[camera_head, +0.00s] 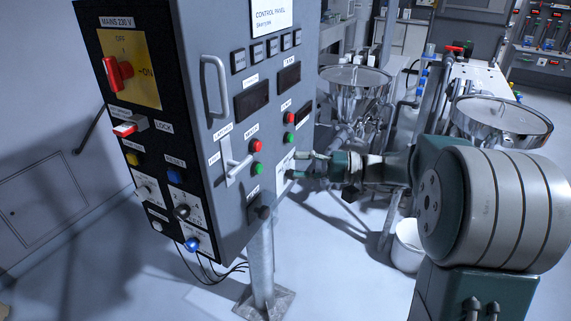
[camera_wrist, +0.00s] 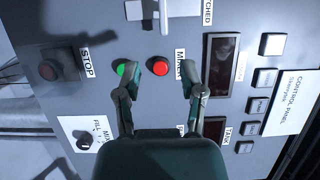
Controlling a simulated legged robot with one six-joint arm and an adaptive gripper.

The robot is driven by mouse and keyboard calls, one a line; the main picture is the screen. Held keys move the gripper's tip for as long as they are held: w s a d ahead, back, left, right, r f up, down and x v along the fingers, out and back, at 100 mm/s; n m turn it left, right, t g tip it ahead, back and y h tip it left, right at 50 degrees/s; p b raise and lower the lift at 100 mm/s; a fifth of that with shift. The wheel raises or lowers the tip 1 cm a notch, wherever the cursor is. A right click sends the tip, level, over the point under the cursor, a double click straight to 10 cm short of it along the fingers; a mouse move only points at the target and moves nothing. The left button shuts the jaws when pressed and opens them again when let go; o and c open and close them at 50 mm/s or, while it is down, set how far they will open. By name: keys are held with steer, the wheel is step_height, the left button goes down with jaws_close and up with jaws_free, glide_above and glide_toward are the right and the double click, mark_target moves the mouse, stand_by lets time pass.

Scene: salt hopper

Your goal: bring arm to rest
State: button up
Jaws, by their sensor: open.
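My arm reaches from the right toward the control panel in the head view. My gripper (camera_head: 308,165) is in front of the lower right part of the panel's front face. In the wrist view my gripper (camera_wrist: 157,80) is open, its two fingers apart with nothing between them but a view of the panel. The green button (camera_wrist: 124,69) and the red button (camera_wrist: 160,67) show beyond the fingers. I cannot tell the exact gap to the panel.
The grey control panel (camera_head: 228,140) stands on a post (camera_head: 262,255). Its side carries a red mains switch (camera_head: 117,72). Metal hoppers (camera_head: 355,78) (camera_head: 502,117) and a white bucket (camera_head: 407,245) are behind my arm. Floor shows clear at the lower left.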

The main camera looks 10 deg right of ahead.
steer(key=s+a+f+n+g+h, duration=0.1)
steer(key=s+a+f+g+h, duration=0.2)
steer(key=s, duration=0.4)
steer(key=s+a+n+g+h, duration=0.1)
steer(key=s+a+h, duration=0.2)
steer(key=s+h, duration=0.3)
steer(key=s+d+f+n+t+h, duration=0.1)
steer(key=s+d+f+t+h, duration=0.1)
steer(key=s+d+t+h, duration=0.2)
steer(key=s+d+h, duration=0.3)
steer(key=s+h, duration=0.1)
steer(key=s, duration=0.3)
steer(key=shift+d+f+t, duration=0.2)
steer(key=shift+d+t, duration=0.1)
steer(key=shift+d, duration=0.1)
steer(key=shift+s, duration=0.1)
